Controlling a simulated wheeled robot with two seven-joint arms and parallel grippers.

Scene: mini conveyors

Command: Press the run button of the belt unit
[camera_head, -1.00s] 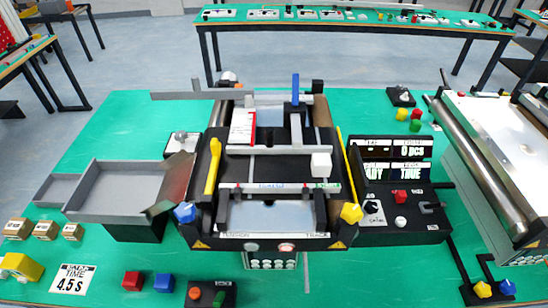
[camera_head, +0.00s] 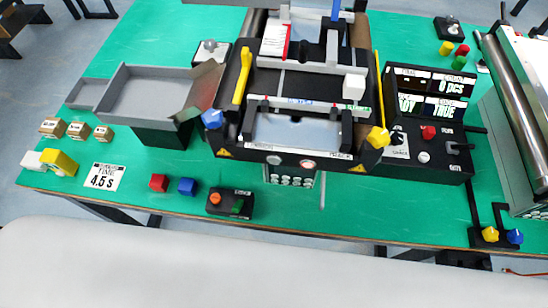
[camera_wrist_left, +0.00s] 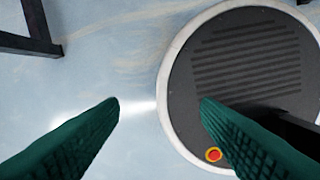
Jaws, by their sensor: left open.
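The belt unit (camera_head: 318,163) stands mid-table in the head view, a black frame with a white part (camera_head: 353,88) on its right side. A small black button box (camera_head: 243,190) sits in front of it, with an orange-red button (camera_head: 214,198) and a green button (camera_head: 237,206). A black control panel at the right has a red button (camera_head: 428,132), a white button (camera_head: 423,157) and a dial. The labels are too small to read, so I cannot tell which button is run. My left gripper (camera_wrist_left: 160,103) is open and empty above the floor in the wrist view. My right gripper is out of view.
A grey tray (camera_head: 108,85) stands left of the unit. Red (camera_head: 158,182) and blue (camera_head: 188,186) blocks and a "4.5 s" card (camera_head: 104,177) lie along the front. A second conveyor (camera_head: 513,108) stands at the far right.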

